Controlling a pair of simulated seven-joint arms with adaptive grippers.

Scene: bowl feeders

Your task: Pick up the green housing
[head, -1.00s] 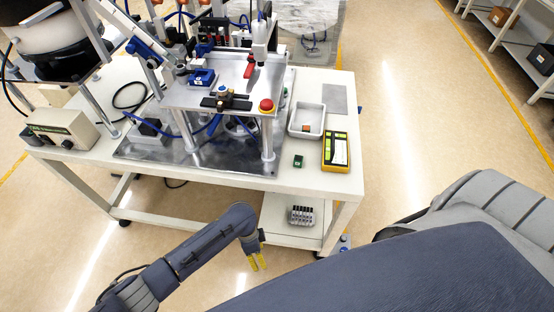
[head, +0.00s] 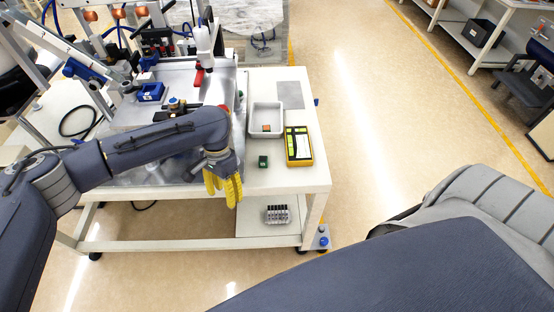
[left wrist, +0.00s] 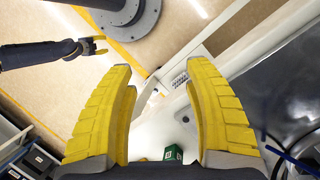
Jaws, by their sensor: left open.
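The green housing (head: 263,161) is a small dark green block standing on the white table (head: 290,180), left of the yellow-black device. My left gripper (head: 224,190), with yellow ribbed fingers, is open and empty over the table's front edge, left of the housing and apart from it. In the left wrist view the housing (left wrist: 173,153) shows low in the frame, between the bases of the spread fingers (left wrist: 158,68), partly cut by the gripper body. My right gripper (left wrist: 96,46) appears small at upper left of that view, away from the table, its fingers apart.
A white tray (head: 265,132) with a small orange-brown part lies behind the housing. The yellow-black device (head: 298,146) stands right of it. The metal fixture plate (head: 190,172) and its posts stand to the left. A grey rack (head: 277,214) sits on the lower shelf.

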